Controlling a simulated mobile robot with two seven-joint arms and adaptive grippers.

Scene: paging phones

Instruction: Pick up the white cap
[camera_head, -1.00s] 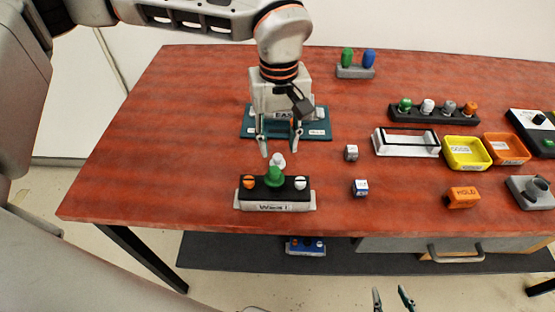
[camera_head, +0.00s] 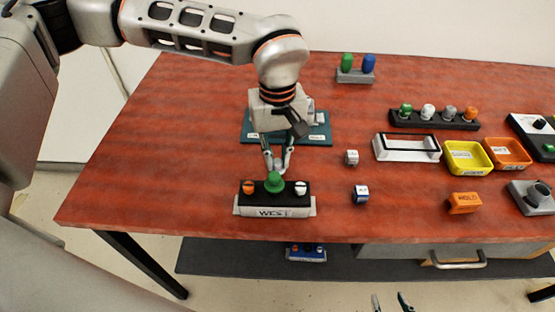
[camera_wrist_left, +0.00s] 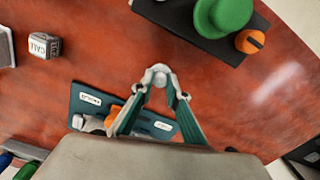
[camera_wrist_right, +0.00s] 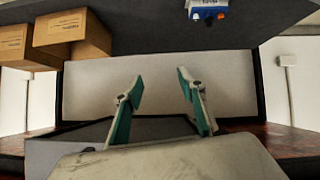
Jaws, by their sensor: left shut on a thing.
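My left gripper (camera_head: 277,168) is shut on the white cap (camera_wrist_left: 160,80), which shows as a small pale round thing between its fingertips in the left wrist view. In the head view the gripper is just behind the green cap (camera_head: 274,182) of the black and grey WEST unit (camera_head: 275,211). The fingers partly hide the white cap there, and I cannot tell whether it touches the table. Another white cap (camera_head: 428,112) stands in the black rack. My right gripper (camera_wrist_right: 158,90) is open and empty, low in front of the table.
A teal board (camera_head: 318,134) lies behind the left gripper. Two small labelled cubes (camera_head: 361,194) lie to the right. Further right are a white-framed tray (camera_head: 407,157), yellow (camera_head: 467,168) and orange bins, and an orange HOLD block (camera_head: 464,203). The table's left side is clear.

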